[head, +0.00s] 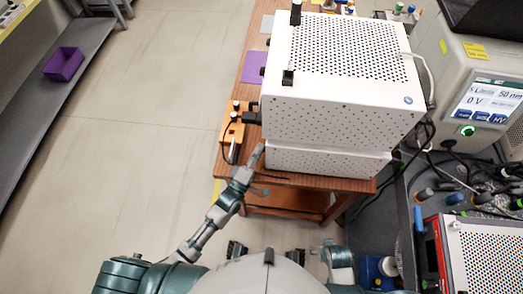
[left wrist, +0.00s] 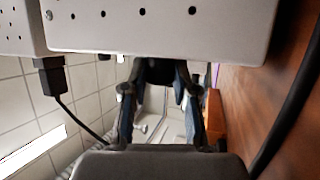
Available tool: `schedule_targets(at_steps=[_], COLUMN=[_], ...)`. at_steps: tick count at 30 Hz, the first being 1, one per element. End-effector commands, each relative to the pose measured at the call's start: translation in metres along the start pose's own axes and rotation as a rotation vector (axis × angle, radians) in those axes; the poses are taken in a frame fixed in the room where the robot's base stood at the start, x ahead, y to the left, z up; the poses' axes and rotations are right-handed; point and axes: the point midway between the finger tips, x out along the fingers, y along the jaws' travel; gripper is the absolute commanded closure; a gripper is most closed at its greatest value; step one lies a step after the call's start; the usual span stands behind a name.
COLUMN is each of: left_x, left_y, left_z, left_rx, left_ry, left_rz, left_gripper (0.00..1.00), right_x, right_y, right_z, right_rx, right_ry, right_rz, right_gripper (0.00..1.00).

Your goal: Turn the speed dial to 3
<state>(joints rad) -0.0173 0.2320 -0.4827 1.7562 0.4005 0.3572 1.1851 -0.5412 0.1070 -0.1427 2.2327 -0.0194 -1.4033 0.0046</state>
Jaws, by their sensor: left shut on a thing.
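The white perforated instrument box (head: 338,110) stands on the wooden table, in two stacked parts. My left gripper (head: 257,160) reaches its lower front left corner in the head view. In the left wrist view, the two fingers of my left gripper (left wrist: 160,88) close on a dark round knob (left wrist: 157,70), which looks like the speed dial. The white casing (left wrist: 165,28) is just above the knob in that picture. The dial is hidden in the head view, and its numbers and pointer cannot be read in either view.
An orange device (head: 233,133) with a cable sits beside the box on the wooden table (head: 288,183). A black plug (left wrist: 50,76) and cables hang close by. A screen instrument (head: 480,95) and a grey cart with tools stand right.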

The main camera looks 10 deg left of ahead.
Motion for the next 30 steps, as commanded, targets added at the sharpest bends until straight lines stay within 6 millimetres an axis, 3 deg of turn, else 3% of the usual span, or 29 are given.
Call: schedule_targets(at_steps=[1,12,13,15,16,25,30], left_x=[-0.005,-0.005,-0.005,-0.004,-0.004,-0.002,-0.023], left_y=[-0.008,-0.007,-0.007,-0.007,-0.006,-0.003,-0.004], left_z=[-0.005,-0.005,-0.005,-0.005,-0.004,0.003,0.002], left_rx=[0.005,0.005,0.005,0.005,0.005,0.008,0.009], left_ry=[0.006,0.005,0.005,0.005,0.005,0.0,-0.001], left_rz=[-0.015,-0.013,-0.013,-0.012,-0.011,-0.007,-0.01], left_gripper=[1.0,1.0,0.67,0.49,0.47,0.47,0.47], right_x=[0.0,0.0,0.0,0.0,0.0,-0.001,-0.001], right_y=[0.0,0.006,0.006,0.006,0.006,0.003,0.004], right_z=[0.001,0.001,0.001,0.001,0.002,0.0,0.001], right_rx=[0.0,0.002,0.001,0.001,0.001,0.001,0.002], right_ry=[-0.001,0.001,0.0,0.0,0.0,0.002,0.003], right_rz=[0.0,-0.002,-0.002,-0.002,-0.002,-0.008,-0.008], right_gripper=[0.32,0.32,0.32,0.32,0.32,0.32,0.32])
